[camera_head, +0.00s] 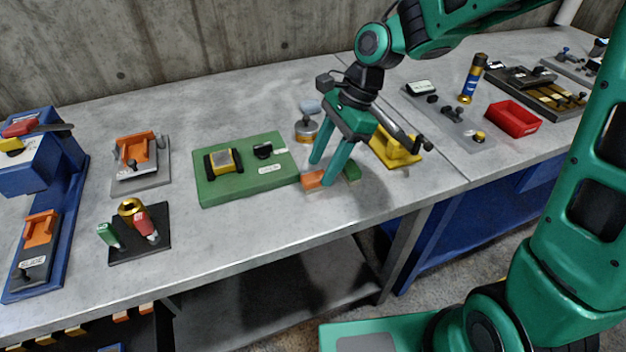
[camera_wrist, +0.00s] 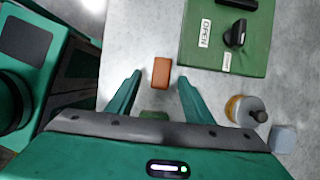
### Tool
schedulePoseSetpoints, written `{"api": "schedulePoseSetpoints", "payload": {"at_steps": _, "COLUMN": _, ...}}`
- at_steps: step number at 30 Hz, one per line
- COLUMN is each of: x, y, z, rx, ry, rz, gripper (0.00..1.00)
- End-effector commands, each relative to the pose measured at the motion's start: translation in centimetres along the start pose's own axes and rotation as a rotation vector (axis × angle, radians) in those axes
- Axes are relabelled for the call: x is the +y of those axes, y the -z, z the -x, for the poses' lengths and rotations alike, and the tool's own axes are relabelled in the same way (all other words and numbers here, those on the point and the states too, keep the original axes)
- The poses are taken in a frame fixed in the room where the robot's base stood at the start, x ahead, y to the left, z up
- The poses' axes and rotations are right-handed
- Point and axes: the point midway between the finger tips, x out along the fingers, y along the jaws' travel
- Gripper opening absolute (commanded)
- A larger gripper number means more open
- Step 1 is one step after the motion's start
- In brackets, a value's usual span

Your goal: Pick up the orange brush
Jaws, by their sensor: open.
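The orange brush (camera_head: 313,180) is a small orange block on the grey bench, near its front edge, just right of the green board. In the wrist view the orange brush (camera_wrist: 161,72) lies in line with the gap between the fingertips, apart from both. My gripper (camera_head: 322,173) points down with its fingers open and empty, close to the brush. Its two green fingers (camera_wrist: 159,77) also show in the wrist view. In the head view a fingertip partly covers the brush. I cannot tell the exact height of the fingertips above the bench.
A small green block (camera_head: 352,171) lies just right of the fingers; it shows low between them in the wrist view (camera_wrist: 154,115). The green board (camera_head: 240,185) is close on the left.

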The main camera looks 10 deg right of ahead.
Motion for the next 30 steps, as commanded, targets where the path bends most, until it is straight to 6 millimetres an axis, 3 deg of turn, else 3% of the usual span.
{"api": "schedulePoseSetpoints", "payload": {"at_steps": 7, "x": -0.2, "y": -0.1, "z": -3.4, "rx": -0.001, "ry": -0.003, "rz": 0.000, "gripper": 0.47}}
{"api": "schedulePoseSetpoints", "payload": {"at_steps": 17, "x": -0.3, "y": 0.0, "z": -4.1, "rx": 0.000, "ry": 0.000, "rz": 0.000, "gripper": 0.47}}
{"api": "schedulePoseSetpoints", "payload": {"at_steps": 23, "x": -0.3, "y": 0.0, "z": -4.0, "rx": 0.000, "ry": 0.000, "rz": -0.001, "gripper": 0.02}}
{"api": "schedulePoseSetpoints", "payload": {"at_steps": 30, "x": -0.3, "y": 0.0, "z": -4.0, "rx": 0.000, "ry": 0.000, "rz": -0.001, "gripper": 0.00}}
